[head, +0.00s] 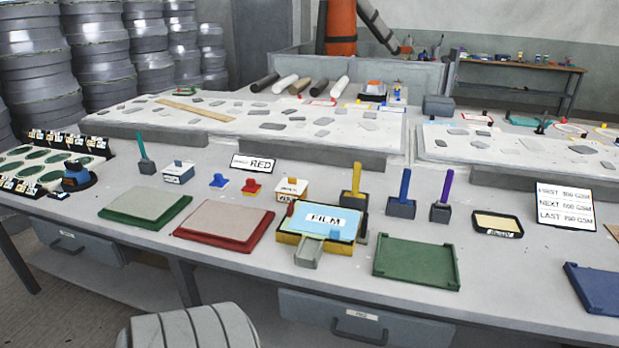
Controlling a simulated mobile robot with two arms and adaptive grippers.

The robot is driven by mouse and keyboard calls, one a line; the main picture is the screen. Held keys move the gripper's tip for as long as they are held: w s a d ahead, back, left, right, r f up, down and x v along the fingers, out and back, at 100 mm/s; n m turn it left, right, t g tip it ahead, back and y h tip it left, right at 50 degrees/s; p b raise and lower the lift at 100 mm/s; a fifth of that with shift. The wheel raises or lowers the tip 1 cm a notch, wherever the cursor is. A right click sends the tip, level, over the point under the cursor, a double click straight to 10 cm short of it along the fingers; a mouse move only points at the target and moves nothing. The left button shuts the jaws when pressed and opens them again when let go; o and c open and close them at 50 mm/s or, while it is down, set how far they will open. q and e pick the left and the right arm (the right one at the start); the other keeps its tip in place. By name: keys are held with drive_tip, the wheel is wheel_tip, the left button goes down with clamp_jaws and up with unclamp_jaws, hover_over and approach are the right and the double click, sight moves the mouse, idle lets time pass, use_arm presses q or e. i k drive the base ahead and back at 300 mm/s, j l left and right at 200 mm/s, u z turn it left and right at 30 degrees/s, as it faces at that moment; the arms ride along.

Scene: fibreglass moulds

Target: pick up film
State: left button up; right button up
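A light blue sheet labelled FILM (343,231) lies flat on top of a yellow-and-dark holder (287,239) near the middle of the table's front part. A small grey piece (307,255) juts out at the front of the holder. Neither of my grippers shows in the head view, so their state cannot be seen.
A red-edged tray (222,225) lies left of the film and a green tray (416,262) right of it. Blue- and yellow-handled tools in holders (401,208) stand behind. A RED sign (254,162) stands farther back. A grey ribbed object (190,330) is at the bottom.

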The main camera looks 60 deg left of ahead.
sight(337, 223)
drive_tip(key=u, duration=1.8)
